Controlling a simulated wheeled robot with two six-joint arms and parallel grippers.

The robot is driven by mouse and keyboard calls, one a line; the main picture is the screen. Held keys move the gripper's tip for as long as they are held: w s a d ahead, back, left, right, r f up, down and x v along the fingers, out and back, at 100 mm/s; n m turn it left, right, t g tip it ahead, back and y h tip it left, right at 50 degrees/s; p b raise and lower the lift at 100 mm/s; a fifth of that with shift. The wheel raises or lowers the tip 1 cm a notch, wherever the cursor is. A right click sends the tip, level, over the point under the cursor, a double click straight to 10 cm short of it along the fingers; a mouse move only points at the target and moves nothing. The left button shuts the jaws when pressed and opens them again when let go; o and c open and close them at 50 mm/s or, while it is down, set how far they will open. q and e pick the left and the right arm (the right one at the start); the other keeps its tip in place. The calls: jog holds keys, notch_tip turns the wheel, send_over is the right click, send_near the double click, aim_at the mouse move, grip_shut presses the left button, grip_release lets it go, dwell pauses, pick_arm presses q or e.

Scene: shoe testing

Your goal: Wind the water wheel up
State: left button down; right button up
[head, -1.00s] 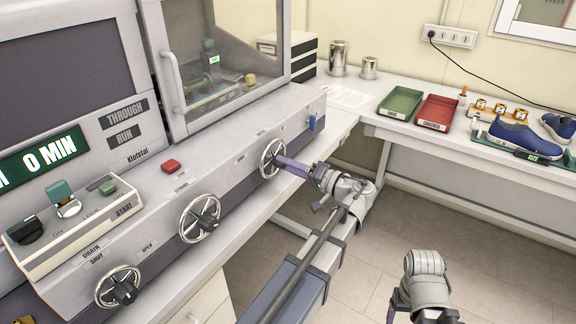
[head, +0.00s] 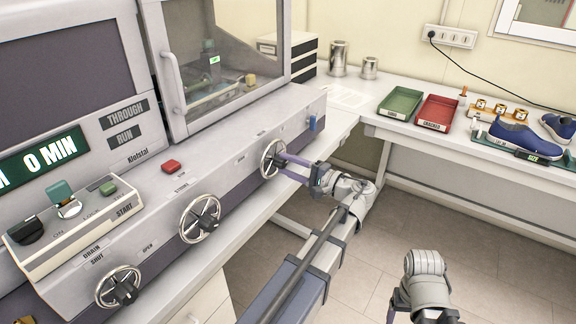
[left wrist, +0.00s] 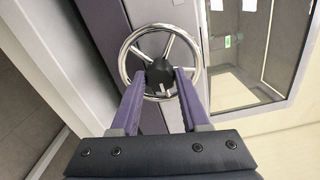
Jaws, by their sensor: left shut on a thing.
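A chrome handwheel with a dark hub (head: 271,159) is the rightmost of three on the machine's front panel. Its label is too small to read. My left gripper (head: 281,160) is at this wheel, its two purple fingers reaching to the hub. In the left wrist view the fingers (left wrist: 161,82) are on either side of the black hub, shut on it, and the chrome rim (left wrist: 125,58) circles around them. The lower part of the rim is hidden behind the fingers. My right gripper (head: 397,304) is low in the head view, away from the machine, its fingertips not clear.
A middle handwheel (head: 199,218) and a lower-left handwheel (head: 119,287) by the drain label are on the same panel. A side table (head: 385,125) holds green and red trays and shoes.

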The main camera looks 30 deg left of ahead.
dwell(0.5)
pick_arm(q)
jog(key=shift+c, duration=2)
grip_release()
jog(key=shift+d, duration=0.1)
jog(key=d, duration=0.7)
jog(key=shift+s+d, duration=0.3)
